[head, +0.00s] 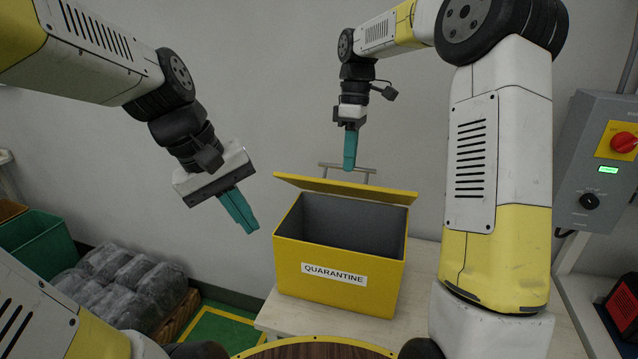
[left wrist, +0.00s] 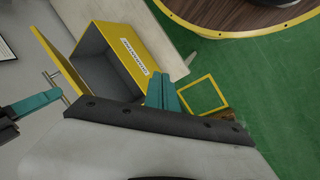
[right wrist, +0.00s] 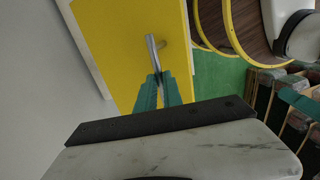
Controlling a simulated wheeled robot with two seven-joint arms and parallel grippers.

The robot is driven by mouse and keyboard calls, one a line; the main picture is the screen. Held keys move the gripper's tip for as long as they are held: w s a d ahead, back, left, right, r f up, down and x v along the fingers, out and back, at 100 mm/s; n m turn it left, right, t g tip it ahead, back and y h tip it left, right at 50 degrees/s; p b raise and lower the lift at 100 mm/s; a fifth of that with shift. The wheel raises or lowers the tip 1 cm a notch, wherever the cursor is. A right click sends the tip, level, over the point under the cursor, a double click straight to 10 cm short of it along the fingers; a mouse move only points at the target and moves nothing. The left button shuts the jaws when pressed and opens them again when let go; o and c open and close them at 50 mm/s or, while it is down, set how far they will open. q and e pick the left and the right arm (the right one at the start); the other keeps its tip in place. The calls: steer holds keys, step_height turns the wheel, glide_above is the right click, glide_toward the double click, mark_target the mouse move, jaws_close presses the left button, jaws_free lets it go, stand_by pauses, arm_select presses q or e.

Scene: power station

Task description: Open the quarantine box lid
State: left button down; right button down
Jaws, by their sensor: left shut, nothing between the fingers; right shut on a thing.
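The yellow quarantine box (head: 292,258) stands on a pale table, its grey inside visible from above. Its yellow lid (head: 345,190) is raised at the far side and appears nearly edge-on in the head view. A metal bar handle (head: 368,171) shows behind the lid. My right gripper (head: 349,165) is shut on this handle; the right wrist view shows the bar (right wrist: 152,50) between the fingertips against the lid (right wrist: 115,35). My left gripper (head: 251,229) is shut and empty, left of the box and apart from it. The left wrist view shows the open box (left wrist: 118,50) and raised lid (left wrist: 58,60).
The table (head: 272,315) has little bare room around the box. A grey control panel (head: 590,160) with a red knob is at the right. Grey wrapped bundles (head: 125,285) and a green bin (head: 38,245) are at the left. A round wood-topped surface (head: 315,350) is in front.

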steer(key=shift+w+d+f, duration=0.15)
steer(key=shift+d+f, duration=0.05)
steer(key=shift+d, duration=0.05)
arm_select(q)
steer(key=w+d+f+n+g+h, duration=0.1)
steer(key=w+f+n+g+h, duration=0.3)
steer(key=w+n+h, duration=0.5)
steer(key=w+d+f+n+g+h, duration=0.1)
steer(key=w+f+n+h, duration=0.65)
steer(key=n, duration=0.25)
steer(key=d+r, duration=0.6)
steer(key=d, duration=0.4)
steer(key=shift+w+d, duration=0.3)
steer(key=shift+w, duration=0.1)
